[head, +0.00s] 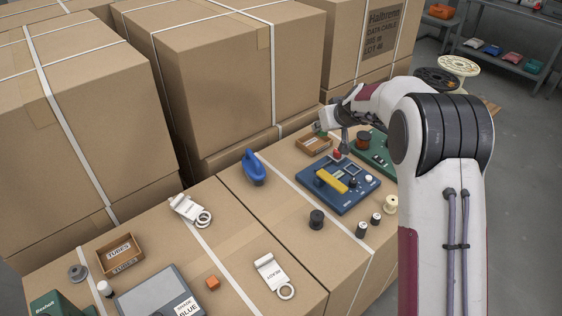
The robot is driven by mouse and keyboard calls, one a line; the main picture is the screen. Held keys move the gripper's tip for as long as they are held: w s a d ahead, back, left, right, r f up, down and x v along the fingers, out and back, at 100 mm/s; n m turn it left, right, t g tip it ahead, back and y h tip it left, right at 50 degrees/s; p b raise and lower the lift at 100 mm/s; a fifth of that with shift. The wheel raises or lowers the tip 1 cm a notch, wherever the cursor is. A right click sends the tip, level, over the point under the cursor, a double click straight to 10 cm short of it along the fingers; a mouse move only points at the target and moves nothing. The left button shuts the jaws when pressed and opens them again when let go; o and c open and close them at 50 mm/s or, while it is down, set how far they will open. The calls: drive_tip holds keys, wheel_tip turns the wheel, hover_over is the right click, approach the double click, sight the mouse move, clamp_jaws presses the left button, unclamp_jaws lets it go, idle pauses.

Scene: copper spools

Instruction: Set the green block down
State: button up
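My gripper (343,136) is at the end of my arm, over the far right of the boxes, between the small brown tray and the blue board. A small patch of green, likely the green block (320,132), shows at the tray's far edge, just left of my gripper. It is too small and partly covered to tell whether it is held, above the tray or resting in it. The finger opening is too small to make out. The brown tray (303,145) is open-topped.
A blue board (318,190) with a yellow bar and a red part (337,154) lies close below my gripper. A green board (357,153) is to its right, partly behind my arm. Tall cartons (215,75) stand behind. Spools, a blue tool (254,168) and white tags lie nearer.

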drive_tip(key=w+a+f+n+g+y, duration=0.1)
drive_tip(key=w+a+f+n, duration=0.1)
drive_tip(key=a, duration=0.4)
drive_tip(key=w+a+f+n+g+y, duration=0.1)
drive_tip(key=w+a+f+n+y, duration=0.1)
drive_tip(key=w+a+f, duration=0.2)
drive_tip(key=shift+a+f+n, duration=0.3)
drive_tip(key=shift+a+f, duration=0.4)
drive_tip(key=shift+a, duration=0.8)
drive_tip(key=shift+f, duration=3.15)
drive_tip(key=shift+f, duration=1.85)
drive_tip(key=shift+f, duration=0.15)
